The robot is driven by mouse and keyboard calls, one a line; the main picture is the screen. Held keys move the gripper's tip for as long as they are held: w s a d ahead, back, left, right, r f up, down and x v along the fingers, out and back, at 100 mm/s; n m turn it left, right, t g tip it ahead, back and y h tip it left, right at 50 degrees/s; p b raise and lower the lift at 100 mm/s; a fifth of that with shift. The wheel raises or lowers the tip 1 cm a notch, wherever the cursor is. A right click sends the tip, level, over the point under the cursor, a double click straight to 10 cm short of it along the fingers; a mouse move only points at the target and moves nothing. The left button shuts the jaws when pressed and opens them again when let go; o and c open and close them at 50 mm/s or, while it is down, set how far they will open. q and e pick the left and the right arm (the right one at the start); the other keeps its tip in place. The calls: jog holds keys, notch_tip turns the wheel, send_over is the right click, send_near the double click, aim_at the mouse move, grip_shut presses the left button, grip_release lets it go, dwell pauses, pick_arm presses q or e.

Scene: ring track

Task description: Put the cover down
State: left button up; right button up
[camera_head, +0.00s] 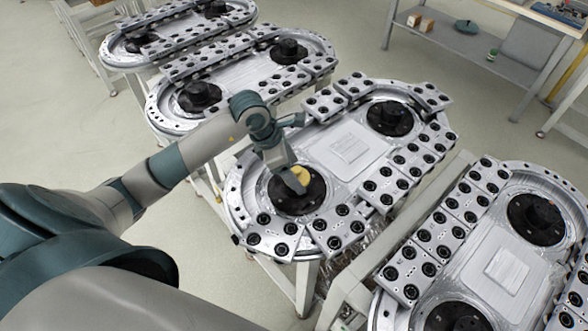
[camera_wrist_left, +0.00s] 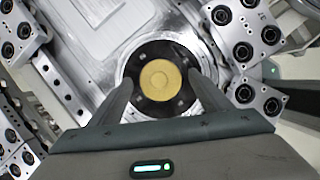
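The cover is a round yellow-gold disc (camera_wrist_left: 160,78), with a smaller raised circle at its centre. It lies centred over a black round hub (camera_wrist_left: 158,106) at the near end of the middle ring track (camera_head: 345,150). In the head view, the cover (camera_head: 302,175) is partly hidden by my left gripper (camera_head: 297,181), which is just above the hub. In the wrist view, my left gripper (camera_wrist_left: 160,80) has its fingers spread on either side of the cover, with gaps between fingers and disc. My right gripper is in neither view.
Black-rollered metal blocks line the ring track's edge close around the hub. More ring tracks stand behind (camera_head: 245,80) and at the lower right (camera_head: 490,255). A grey shelf table (camera_head: 465,45) stands at the back right. Pale floor is open at the left.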

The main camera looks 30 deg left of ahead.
pick_arm(q)
jog(key=shift+r, duration=0.15)
jog(key=shift+a+r, duration=0.1)
jog(key=shift+r, duration=0.1)
jog(key=b+v, duration=0.3)
jog(key=v, duration=0.8)
jog(key=shift+r+b, duration=0.25)
jog(key=shift+b, duration=0.1)
jog(key=shift+r, duration=0.1)
